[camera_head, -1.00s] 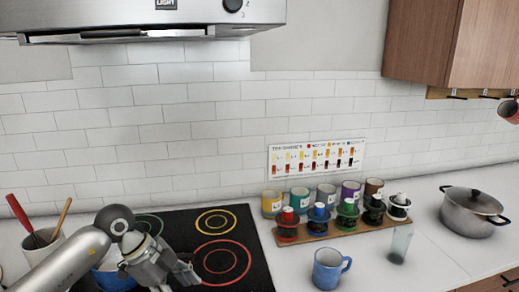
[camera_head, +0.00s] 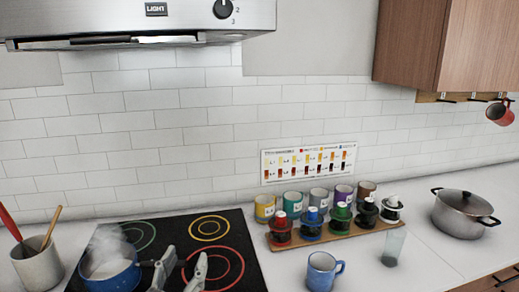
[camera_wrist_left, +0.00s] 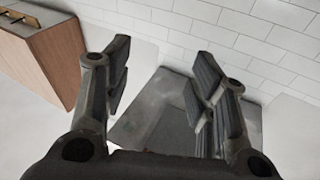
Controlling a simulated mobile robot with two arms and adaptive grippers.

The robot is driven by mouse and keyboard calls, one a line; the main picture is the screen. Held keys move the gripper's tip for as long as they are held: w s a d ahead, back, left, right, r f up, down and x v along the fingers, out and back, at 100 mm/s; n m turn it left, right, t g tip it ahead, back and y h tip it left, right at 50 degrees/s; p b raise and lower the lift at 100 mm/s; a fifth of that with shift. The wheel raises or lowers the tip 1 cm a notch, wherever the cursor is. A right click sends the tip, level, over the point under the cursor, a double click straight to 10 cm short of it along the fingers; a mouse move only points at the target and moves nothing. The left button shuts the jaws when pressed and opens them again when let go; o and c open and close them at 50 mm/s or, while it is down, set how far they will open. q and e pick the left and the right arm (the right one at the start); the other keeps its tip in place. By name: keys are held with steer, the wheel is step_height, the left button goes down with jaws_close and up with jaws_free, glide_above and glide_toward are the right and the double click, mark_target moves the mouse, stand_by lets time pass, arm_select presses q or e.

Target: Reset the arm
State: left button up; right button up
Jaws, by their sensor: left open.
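My left gripper (camera_head: 184,268) shows at the bottom of the head view, over the stove, just right of a steaming blue pot (camera_head: 120,281). Its two fingers stand apart with nothing between them. In the left wrist view the open fingers (camera_wrist_left: 160,75) frame a grey surface and white wall tiles, with no object held. The rest of the left arm is out of the head view. My right gripper is not in view.
The black stove (camera_head: 160,222) has coloured rings. A utensil crock (camera_head: 38,268) stands left. Right are a wooden rack (camera_head: 335,235) of bottles, a blue mug (camera_head: 322,272), a glass (camera_head: 394,248) and a lidded pot (camera_head: 463,214). A range hood (camera_head: 140,18) hangs above.

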arm_select(q)
steer(key=s+a+f+n+g+y, duration=0.25)
steer(key=s+f+g, duration=0.2)
steer(key=f, duration=0.45)
steer(key=s+a+f+n+g+y, duration=0.1)
steer(key=s+a+f+g+y, duration=0.1)
steer(key=s+a+f+g, duration=0.5)
steer(key=s+d+f+m+g+h, duration=0.1)
steer(key=s+d+f+g, duration=0.1)
steer(key=s+f, duration=0.45)
steer(key=s+d+f+m+g, duration=0.1)
steer(key=s+d+f+g, duration=0.25)
steer(key=s, duration=0.65)
step_height(320, 180, down, 27)
steer(key=s, duration=0.1)
steer(key=s+a+f, duration=0.2)
steer(key=s+f, duration=0.5)
steer(key=s, duration=0.1)
steer(key=s+a+f+g, duration=0.1)
steer(key=s+f, duration=0.7)
steer(key=shift+s+a+f+m+g, duration=0.15)
steer(key=shift+s+a+m+g, duration=0.15)
steer(key=shift+a+m, duration=0.1)
